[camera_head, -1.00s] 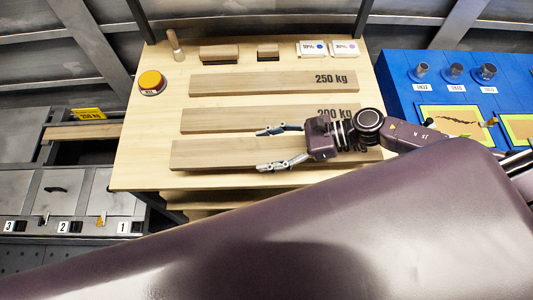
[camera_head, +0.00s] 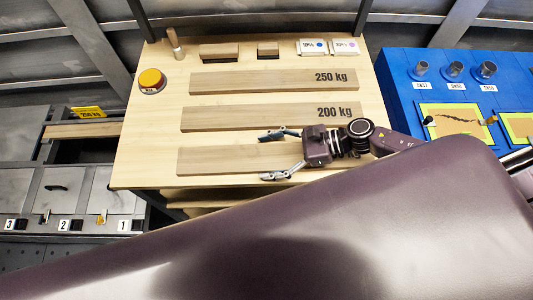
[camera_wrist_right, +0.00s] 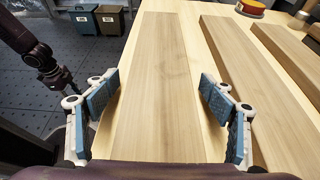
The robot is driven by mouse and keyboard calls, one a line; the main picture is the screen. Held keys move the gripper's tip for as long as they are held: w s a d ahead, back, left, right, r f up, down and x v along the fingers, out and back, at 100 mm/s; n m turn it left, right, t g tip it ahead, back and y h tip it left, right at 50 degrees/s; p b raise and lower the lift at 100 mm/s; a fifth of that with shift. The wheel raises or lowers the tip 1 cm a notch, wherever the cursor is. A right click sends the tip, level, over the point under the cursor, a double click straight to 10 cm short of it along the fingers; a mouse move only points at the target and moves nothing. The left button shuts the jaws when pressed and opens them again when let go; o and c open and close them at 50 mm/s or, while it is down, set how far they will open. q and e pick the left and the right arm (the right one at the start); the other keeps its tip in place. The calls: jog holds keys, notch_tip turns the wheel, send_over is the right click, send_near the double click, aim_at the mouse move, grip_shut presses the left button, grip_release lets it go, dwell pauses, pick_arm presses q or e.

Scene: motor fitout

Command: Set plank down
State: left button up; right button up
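The nearest plank (camera_head: 220,160) lies flat at the front of the light wooden table (camera_head: 150,120). My right gripper (camera_head: 282,154) is open over its right part, one finger towards each long edge. In the right wrist view the same plank (camera_wrist_right: 160,75) runs away between the two open fingers (camera_wrist_right: 158,100), with a small gap on each side. Its right end is hidden by my arm in the head view. A dark arm part of mine (camera_wrist_right: 35,50) shows at the left of the wrist view; whether its gripper is open cannot be made out.
The 200 kg plank (camera_head: 245,118) and 250 kg plank (camera_head: 250,82) lie behind, parallel. Small blocks (camera_head: 219,52), a peg (camera_head: 174,45), a yellow button (camera_head: 151,79) and cards (camera_head: 314,47) stand at the back. A blue panel (camera_head: 405,62) is on the right, drawers (camera_head: 65,190) on the left.

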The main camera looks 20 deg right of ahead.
aim_at(302, 156)
jog(key=b+v, duration=0.3)
jog(key=v, duration=0.7)
jog(key=shift+s+d, duration=0.15)
jog(key=shift+d, duration=0.2)
jog(key=shift+s+d+r, duration=0.1)
jog(key=shift+d+r, duration=0.25)
jog(key=shift+d, duration=0.25)
